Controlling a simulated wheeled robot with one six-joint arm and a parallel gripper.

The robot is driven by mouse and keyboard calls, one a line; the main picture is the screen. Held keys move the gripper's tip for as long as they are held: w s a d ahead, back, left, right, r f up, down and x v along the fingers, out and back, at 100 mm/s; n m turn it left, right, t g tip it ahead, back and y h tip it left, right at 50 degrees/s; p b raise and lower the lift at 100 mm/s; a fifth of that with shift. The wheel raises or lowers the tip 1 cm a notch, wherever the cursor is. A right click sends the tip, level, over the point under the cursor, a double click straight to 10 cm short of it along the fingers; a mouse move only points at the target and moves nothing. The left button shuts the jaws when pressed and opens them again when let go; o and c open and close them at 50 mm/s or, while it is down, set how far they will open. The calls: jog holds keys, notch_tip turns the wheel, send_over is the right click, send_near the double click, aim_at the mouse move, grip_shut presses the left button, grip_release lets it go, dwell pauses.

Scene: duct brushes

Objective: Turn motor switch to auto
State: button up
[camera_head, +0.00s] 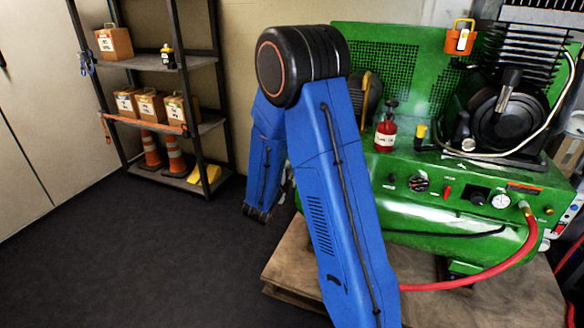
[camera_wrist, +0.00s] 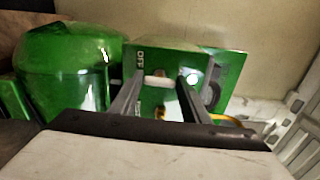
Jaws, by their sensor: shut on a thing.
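In the wrist view, the fingers of my gripper (camera_wrist: 158,88) reach up to a green panel with an "OFF" label at its top left. A pale, short switch lever (camera_wrist: 158,81) lies between the fingertips, and the fingers are shut on it. A second label below is partly hidden, so I cannot read it or tell the switch position for sure. In the head view, my blue arm stands in front of the green compressor (camera_head: 450,225); my gripper and the switch do not show there.
A rounded green tank (camera_wrist: 70,70) is left of the panel in the wrist view. In the head view, a red bottle (camera_head: 386,132) stands on the compressor, and a red hose (camera_head: 470,282) runs along its front. A shelf (camera_head: 150,62) stands at left; the dark floor before it is clear.

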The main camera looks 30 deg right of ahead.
jog(key=shift+n, duration=0.3)
dwell(0.4)
jog(key=o, duration=1)
jog(key=shift+a, duration=0.1)
jog(key=shift+o, duration=0.2)
